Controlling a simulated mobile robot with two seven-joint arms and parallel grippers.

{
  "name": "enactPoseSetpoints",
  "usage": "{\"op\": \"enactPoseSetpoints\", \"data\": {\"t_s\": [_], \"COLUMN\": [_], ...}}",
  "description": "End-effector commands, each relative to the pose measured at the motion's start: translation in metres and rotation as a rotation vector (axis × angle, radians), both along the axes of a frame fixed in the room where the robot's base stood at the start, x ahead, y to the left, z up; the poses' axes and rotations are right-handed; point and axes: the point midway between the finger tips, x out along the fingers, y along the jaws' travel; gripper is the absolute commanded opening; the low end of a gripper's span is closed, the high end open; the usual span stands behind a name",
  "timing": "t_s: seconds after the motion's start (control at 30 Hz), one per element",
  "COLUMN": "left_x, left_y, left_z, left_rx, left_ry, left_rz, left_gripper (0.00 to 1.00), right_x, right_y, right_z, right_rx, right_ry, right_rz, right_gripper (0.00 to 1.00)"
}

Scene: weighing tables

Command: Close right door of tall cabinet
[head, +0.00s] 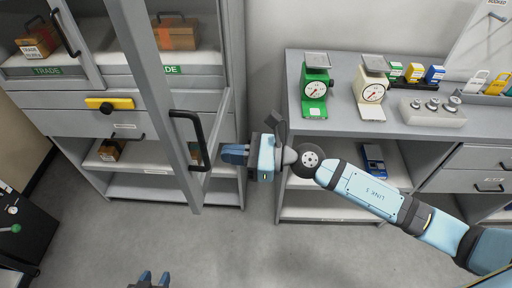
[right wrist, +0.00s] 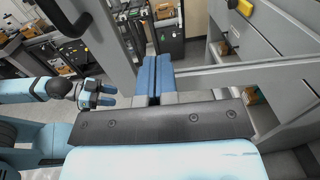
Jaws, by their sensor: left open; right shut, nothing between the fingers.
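The tall cabinet (head: 232,60) stands at the left of the head view. Its right door (head: 148,57) is swung open toward me, a grey frame with a black bar handle (head: 205,128) near its lower end. My right gripper (head: 222,154) is shut and empty, just right of the door's lower part, on the handle side. I cannot tell whether it touches the door. Its blue fingers show in the right wrist view (right wrist: 157,78). My left gripper (head: 150,279) is open and empty at the bottom edge, well away from the door; it also shows in the right wrist view (right wrist: 98,94).
The cabinet's left door (head: 84,45) looks shut. A grey table (head: 335,118) with a green scale (head: 315,85) and a white scale (head: 371,88) stands at the right. Grey floor is clear in front.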

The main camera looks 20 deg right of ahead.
Motion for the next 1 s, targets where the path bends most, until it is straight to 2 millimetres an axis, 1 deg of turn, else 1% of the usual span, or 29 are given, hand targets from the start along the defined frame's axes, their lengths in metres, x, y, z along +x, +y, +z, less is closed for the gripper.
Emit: {"op": "enactPoseSetpoints", "data": {"t_s": [0.03,0.1,0.3,0.43,1.0], "left_x": [-0.001,-0.001,-0.003,-0.003,-0.002], "left_y": [0.0,0.0,0.0,0.0,-0.001], "left_z": [0.006,0.008,0.01,0.01,0.014], "left_rx": [0.001,0.001,0.003,0.003,0.0], "left_ry": [0.003,0.005,0.012,0.012,0.005], "left_rz": [0.0,0.0,0.0,-0.001,-0.003], "left_gripper": [0.43,0.43,0.43,0.43,0.43], "right_x": [0.004,0.008,0.014,0.015,0.015], "right_y": [0.009,0.02,0.036,0.039,0.04], "right_z": [0.004,0.003,0.001,0.0,-0.001], "right_rx": [0.003,0.003,0.002,0.0,0.001], "right_ry": [0.001,0.001,0.001,0.001,0.002], "right_rz": [0.0,0.0,0.0,0.0,-0.007], "right_gripper": [0.0,0.0,0.0,0.0,0.0]}}
